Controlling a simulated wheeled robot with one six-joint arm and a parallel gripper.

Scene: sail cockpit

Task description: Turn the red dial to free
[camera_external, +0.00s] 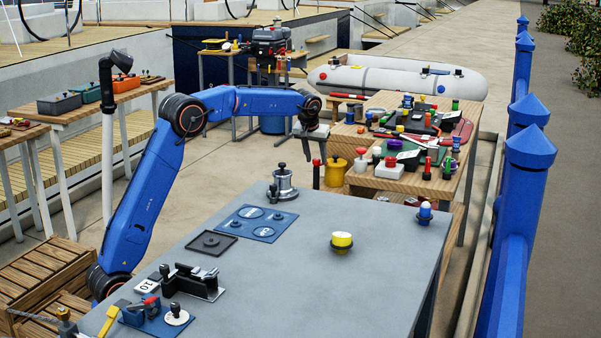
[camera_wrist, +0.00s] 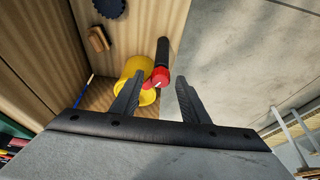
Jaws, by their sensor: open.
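My gripper (camera_external: 318,156) hangs fingers-down past the far edge of the grey table, and its jaws are open in the wrist view (camera_wrist: 159,79). A red piece with a small white mark (camera_wrist: 160,76) shows between the fingertips, beside a long black part. I cannot tell whether it is the red dial or how far below the fingers it is. In the external view a dark red upright piece (camera_external: 316,176) stands just below my gripper, beside a yellow pot (camera_external: 335,172), also in the wrist view (camera_wrist: 133,72). No dial marking is readable.
The grey table (camera_external: 290,270) carries a silver winch (camera_external: 284,184), blue panels (camera_external: 257,222), a yellow-topped knob (camera_external: 342,241) and a blue knob (camera_external: 425,213). A red-handled piece (camera_external: 151,302) is at the front left. A crowded wooden bench (camera_external: 405,185) lies right of my gripper.

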